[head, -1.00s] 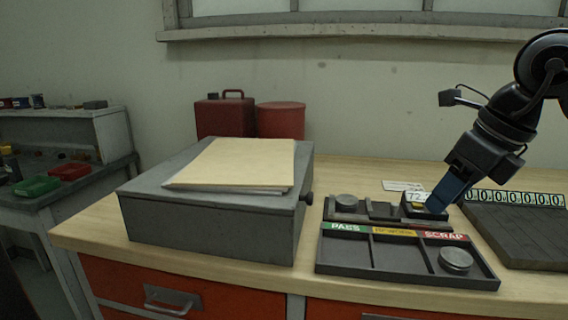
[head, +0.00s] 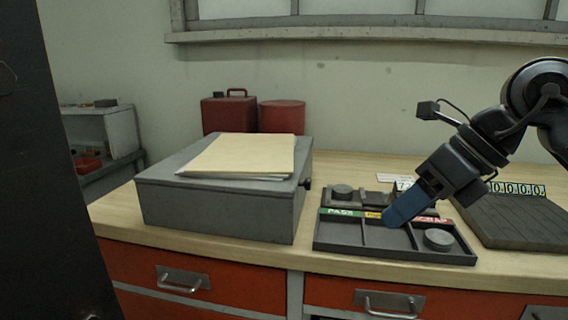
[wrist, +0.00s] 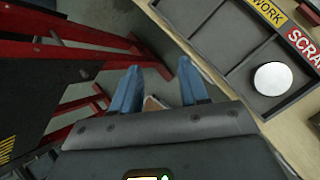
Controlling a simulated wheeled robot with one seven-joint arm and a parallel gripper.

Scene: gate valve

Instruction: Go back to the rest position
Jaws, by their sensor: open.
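My gripper (head: 396,221) has blue fingers and shows in front of the sorting tray (head: 340,258) in the head view. In the wrist view the gripper's two fingers (wrist: 158,90) are apart with nothing held between them. The tray has PASS, WORK and SCRAP labels. A round metal disc (head: 439,239) lies in the SCRAP compartment, and it also shows in the wrist view (wrist: 273,78).
A grey box (head: 222,214) with papers on top stands left of the tray. A dark slatted board (head: 515,225) lies at right. A red can (head: 228,114) stands behind the box. A dark upright panel (head: 70,170) fills the far left. Red frame bars (wrist: 85,55) show in the wrist view.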

